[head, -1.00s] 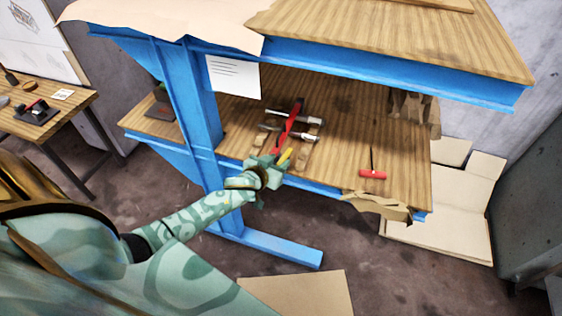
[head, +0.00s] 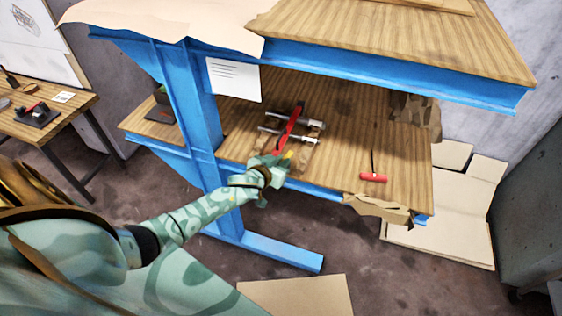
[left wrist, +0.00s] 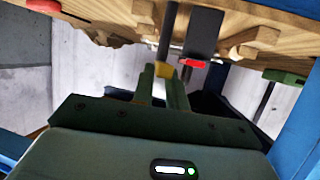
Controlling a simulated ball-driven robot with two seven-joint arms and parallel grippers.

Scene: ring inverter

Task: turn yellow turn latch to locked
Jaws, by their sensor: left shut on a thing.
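The yellow turn latch (head: 288,155) shows as a small yellow tip at the near end of a fixture with a red bar (head: 291,124) and two metal rods (head: 309,122). My left gripper (head: 276,160) is at the latch and covers most of it. In the left wrist view, the yellow latch (left wrist: 164,70) sits between the fingertips of my left gripper (left wrist: 161,78), which is shut on it. How far the latch is turned is hard to tell. My right gripper is not in view.
The fixture stands on the wooden lower shelf (head: 345,150) of a blue-framed bench, under an overhanging upper top (head: 400,40). A blue post (head: 195,105) stands left of it. A red T-handled tool (head: 373,177) lies to the right, with bare shelf between.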

